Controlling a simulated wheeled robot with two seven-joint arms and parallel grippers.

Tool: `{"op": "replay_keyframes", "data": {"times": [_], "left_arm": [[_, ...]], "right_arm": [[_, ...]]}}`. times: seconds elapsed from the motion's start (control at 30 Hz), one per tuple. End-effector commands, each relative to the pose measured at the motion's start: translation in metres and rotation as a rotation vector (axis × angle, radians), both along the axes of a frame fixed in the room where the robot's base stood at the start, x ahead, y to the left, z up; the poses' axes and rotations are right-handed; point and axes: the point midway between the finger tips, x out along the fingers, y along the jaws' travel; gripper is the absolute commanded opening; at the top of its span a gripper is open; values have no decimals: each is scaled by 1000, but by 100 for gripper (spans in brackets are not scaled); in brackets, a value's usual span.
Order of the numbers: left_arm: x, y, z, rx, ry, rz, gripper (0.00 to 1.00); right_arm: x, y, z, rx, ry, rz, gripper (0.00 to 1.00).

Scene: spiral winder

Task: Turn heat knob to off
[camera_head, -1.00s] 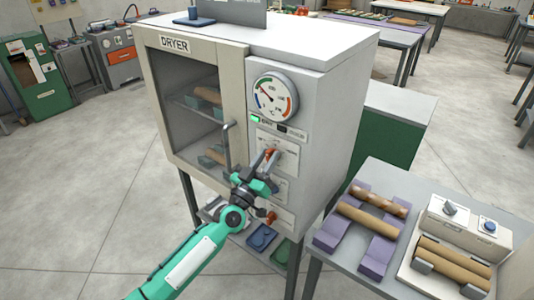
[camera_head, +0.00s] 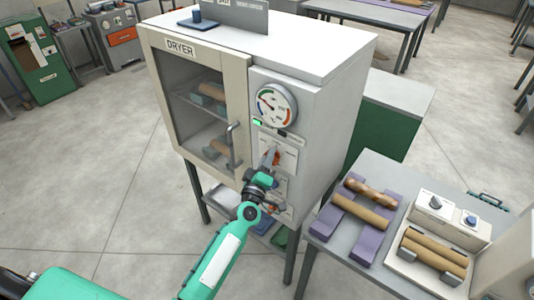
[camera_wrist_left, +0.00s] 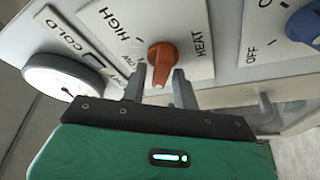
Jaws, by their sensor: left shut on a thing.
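The heat knob (camera_wrist_left: 161,54) is orange-red and sits on a white plate marked HEAT, HIGH and LOW in the left wrist view. In the head view the same knob (camera_head: 276,155) is on the dryer's (camera_head: 354,72) right-hand front panel, below the round gauge, partly hidden by my gripper. My left gripper (camera_wrist_left: 160,76) is shut on the knob, one finger on each side of its pointer. In the head view my left gripper (camera_head: 269,165) reaches up to the panel from below. My right gripper is not in view.
The round gauge (camera_head: 276,105) is above the knob. A blue knob (camera_wrist_left: 304,24) by the word OFF is nearby in the wrist view. The dryer door's handle (camera_head: 231,147) stands out left of my gripper. A table (camera_head: 322,232) with wooden rolls stands to the right.

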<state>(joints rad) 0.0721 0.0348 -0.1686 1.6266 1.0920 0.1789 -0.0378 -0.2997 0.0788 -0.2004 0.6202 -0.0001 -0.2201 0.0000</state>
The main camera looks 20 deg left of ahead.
Motion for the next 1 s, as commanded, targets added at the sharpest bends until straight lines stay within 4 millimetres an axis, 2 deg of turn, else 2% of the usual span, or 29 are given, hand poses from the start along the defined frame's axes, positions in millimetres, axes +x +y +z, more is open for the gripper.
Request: {"op": "replay_keyframes", "data": {"times": [0.2, 0.67, 0.7, 0.73, 1.0], "left_arm": [[0, 0, 0, -50, 20, 1, 7], [0, 0, -2, -62, 24, 0, 7], [0, 0, -2, -62, 24, 0, 33], [0, 0, -2, -61, 24, 0, 36], [0, 0, -1, -61, 23, -1, 36]], "right_arm": [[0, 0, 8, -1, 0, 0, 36], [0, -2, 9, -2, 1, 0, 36], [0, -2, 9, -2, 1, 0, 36], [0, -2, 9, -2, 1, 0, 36], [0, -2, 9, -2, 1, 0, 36]]}}
